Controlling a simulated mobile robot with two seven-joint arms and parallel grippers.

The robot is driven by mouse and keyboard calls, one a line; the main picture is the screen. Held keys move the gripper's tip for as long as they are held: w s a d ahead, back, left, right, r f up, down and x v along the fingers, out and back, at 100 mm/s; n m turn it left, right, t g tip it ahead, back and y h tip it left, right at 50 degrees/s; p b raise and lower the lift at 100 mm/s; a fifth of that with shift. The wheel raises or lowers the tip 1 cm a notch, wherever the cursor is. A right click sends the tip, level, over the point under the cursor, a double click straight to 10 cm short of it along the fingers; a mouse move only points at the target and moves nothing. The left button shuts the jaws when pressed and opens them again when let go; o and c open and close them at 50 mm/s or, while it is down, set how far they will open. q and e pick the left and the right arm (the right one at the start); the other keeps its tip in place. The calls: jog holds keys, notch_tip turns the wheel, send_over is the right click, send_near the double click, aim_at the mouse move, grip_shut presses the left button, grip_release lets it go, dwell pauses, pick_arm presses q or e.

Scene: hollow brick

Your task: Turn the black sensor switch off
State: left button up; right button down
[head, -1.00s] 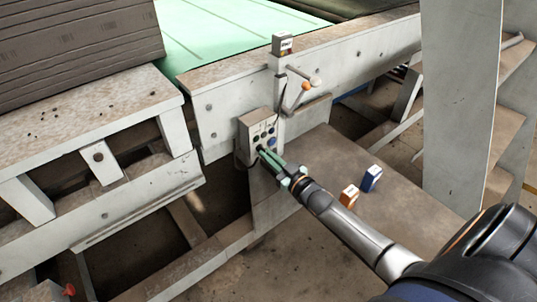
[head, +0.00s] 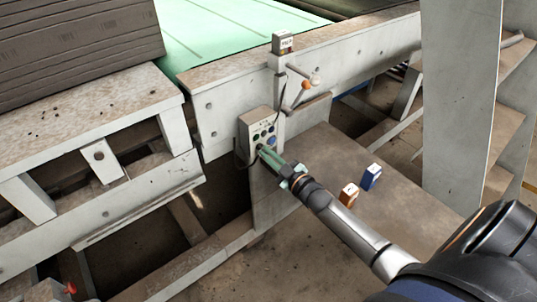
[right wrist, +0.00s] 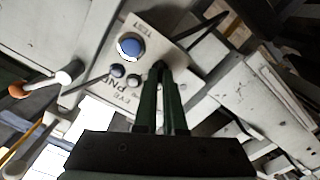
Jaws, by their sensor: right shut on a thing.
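A pale control box (head: 246,138) is mounted on the side of the grey frame, with a blue button and several dark round controls on its face. In the right wrist view the panel (right wrist: 118,28) shows the large blue button (right wrist: 130,46) and printed lettering. My right gripper (head: 263,151) reaches the lower part of the panel. Its green fingers are shut on a small dark control, seemingly the black sensor switch, at the fingertips (right wrist: 160,68). The fingers hide most of that switch, so its setting cannot be read. My left gripper is not in view.
An orange-tipped lever (head: 305,86) and a small labelled box (head: 283,43) are above the control box. A brown-and-white carton (head: 348,195) and a blue carton (head: 371,177) stand on the platform (head: 320,165) to the right. A grey post (head: 460,100) stands farther right.

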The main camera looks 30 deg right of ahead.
jog(key=c, duration=1)
grip_release()
jog(key=s+d, duration=0.1)
jog(key=s, duration=1.1)
jog(key=shift+s, duration=0.25)
